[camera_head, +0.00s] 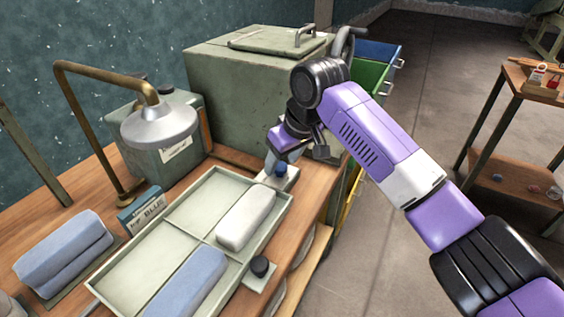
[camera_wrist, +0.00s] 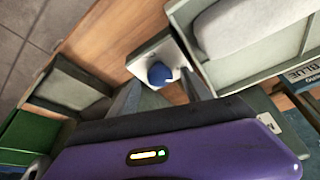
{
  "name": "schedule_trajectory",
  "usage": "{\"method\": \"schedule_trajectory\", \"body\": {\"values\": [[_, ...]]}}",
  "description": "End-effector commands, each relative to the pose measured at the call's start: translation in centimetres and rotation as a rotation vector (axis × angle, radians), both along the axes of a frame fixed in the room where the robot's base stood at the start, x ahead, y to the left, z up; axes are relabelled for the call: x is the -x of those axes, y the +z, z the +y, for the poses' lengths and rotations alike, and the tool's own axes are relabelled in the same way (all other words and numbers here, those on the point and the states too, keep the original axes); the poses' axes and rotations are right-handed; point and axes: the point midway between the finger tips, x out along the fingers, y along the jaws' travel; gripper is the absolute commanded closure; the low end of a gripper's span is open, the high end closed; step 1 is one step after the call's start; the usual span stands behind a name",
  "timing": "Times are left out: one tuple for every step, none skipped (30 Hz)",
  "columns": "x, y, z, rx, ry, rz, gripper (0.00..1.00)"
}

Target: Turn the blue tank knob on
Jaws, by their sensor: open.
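The blue knob (camera_head: 281,170) sits on a small pale plate at the tray's far right corner, on the wooden bench. In the wrist view the blue knob (camera_wrist: 160,75) is round, with a small white mark on top. My gripper (camera_head: 280,160) is open and pointed down at the knob. In the wrist view its two fingers (camera_wrist: 161,92) stand apart, one to each side of the knob's near side. The gap between them looks empty. I cannot tell whether the fingertips are level with the knob or above it.
A divided tray (camera_head: 138,268) holds a white block (camera_head: 246,218) and a blue block (camera_head: 188,284). A black knob (camera_head: 260,266) sits at its right edge.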

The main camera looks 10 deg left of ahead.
Motion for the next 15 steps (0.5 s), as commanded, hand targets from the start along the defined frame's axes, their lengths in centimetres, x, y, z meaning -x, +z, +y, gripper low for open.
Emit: {"method": "schedule_trajectory", "body": {"values": [[-0.07, -0.38, 0.14, 0.000, 0.000, 0.000, 0.43], [-0.11, -0.53, 0.18, 0.000, 0.001, 0.000, 0.43], [-0.15, -0.69, 0.23, 0.000, 0.000, 0.000, 0.43], [-0.18, -0.76, 0.25, 0.000, 0.000, 0.000, 0.43], [-0.20, -0.81, 0.27, 0.000, 0.000, 0.000, 0.43], [-0.22, -0.85, 0.27, -0.001, 0.000, -0.001, 0.43], [-0.23, -0.86, 0.28, -0.001, 0.000, -0.001, 0.43], [-0.23, -0.87, 0.28, -0.001, 0.000, -0.001, 0.43], [-0.23, -0.86, 0.28, -0.001, 0.000, -0.001, 0.43], [-0.23, -0.86, 0.28, -0.001, 0.000, -0.001, 0.43], [-0.23, -0.85, 0.28, -0.001, 0.000, -0.001, 0.43], [-0.23, -0.85, 0.28, -0.001, 0.000, -0.001, 0.45], [-0.23, -0.85, 0.28, -0.001, 0.000, -0.001, 0.51], [-0.23, -0.84, 0.28, -0.001, 0.000, -0.001, 0.57], [-0.23, -0.84, 0.28, -0.001, 0.000, -0.001, 0.65]]}}
